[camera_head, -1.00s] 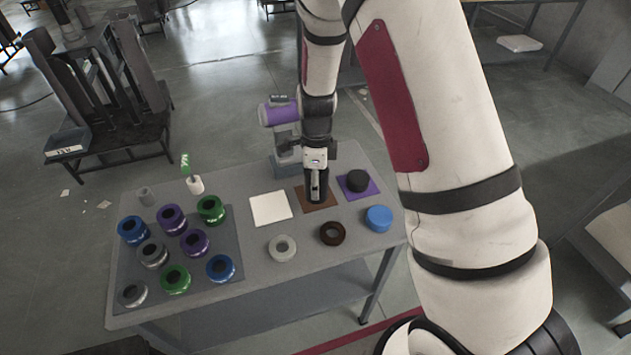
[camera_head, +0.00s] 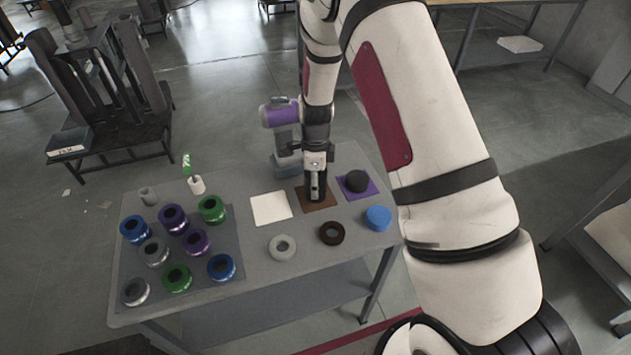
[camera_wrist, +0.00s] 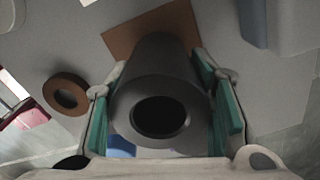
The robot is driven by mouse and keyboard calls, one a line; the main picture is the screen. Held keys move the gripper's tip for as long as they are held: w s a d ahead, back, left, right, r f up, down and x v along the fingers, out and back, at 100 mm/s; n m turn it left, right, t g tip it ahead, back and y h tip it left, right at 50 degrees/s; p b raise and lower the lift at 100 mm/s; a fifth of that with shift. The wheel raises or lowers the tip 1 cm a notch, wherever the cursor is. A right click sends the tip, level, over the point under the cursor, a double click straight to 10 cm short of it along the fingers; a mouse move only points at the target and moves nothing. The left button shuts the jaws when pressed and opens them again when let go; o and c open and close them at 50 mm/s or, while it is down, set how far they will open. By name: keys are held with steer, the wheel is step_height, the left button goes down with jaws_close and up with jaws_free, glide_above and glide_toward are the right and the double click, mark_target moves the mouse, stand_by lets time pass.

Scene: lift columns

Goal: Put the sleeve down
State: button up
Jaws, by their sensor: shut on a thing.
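The sleeve, a dark grey hollow cylinder (camera_wrist: 160,75), stands between the green-padded fingers of my gripper (camera_wrist: 172,112) in the wrist view. Its open round end faces the camera. Its far end is over the brown square mat (camera_wrist: 150,28); whether it touches the mat is hidden. In the head view my gripper (camera_head: 316,188) points down over the same brown mat (camera_head: 328,204), shut on the sleeve, which is hard to tell from the dark fingers there.
A white square (camera_head: 270,208) lies left of the brown mat; a purple mat (camera_head: 372,188) with a black cap lies right. A pale ring (camera_head: 282,248), a brown ring (camera_head: 331,233) and a blue disc (camera_head: 378,218) lie in front. Several coloured rings stand on a grey tray (camera_head: 215,285) at left.

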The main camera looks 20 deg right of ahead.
steer(key=o, duration=1.3)
steer(key=shift+f, duration=0.1)
steer(key=s+r+n+t+b, duration=0.1)
steer(key=s+r+n, duration=0.1)
steer(key=r, duration=0.9)
steer(key=s+r+n, duration=0.2)
steer(key=r+n, duration=0.1)
steer(key=r, duration=0.8)
steer(key=s+r+n+t, duration=0.2)
steer(key=s+r+n, duration=0.4)
steer(key=s, duration=0.5)
steer(key=s+r+n+t, duration=0.2)
steer(key=s+r+n, duration=0.5)
steer(key=s+n, duration=0.4)
steer(key=shift+s+r, duration=0.3)
steer(key=shift+s, duration=0.45)
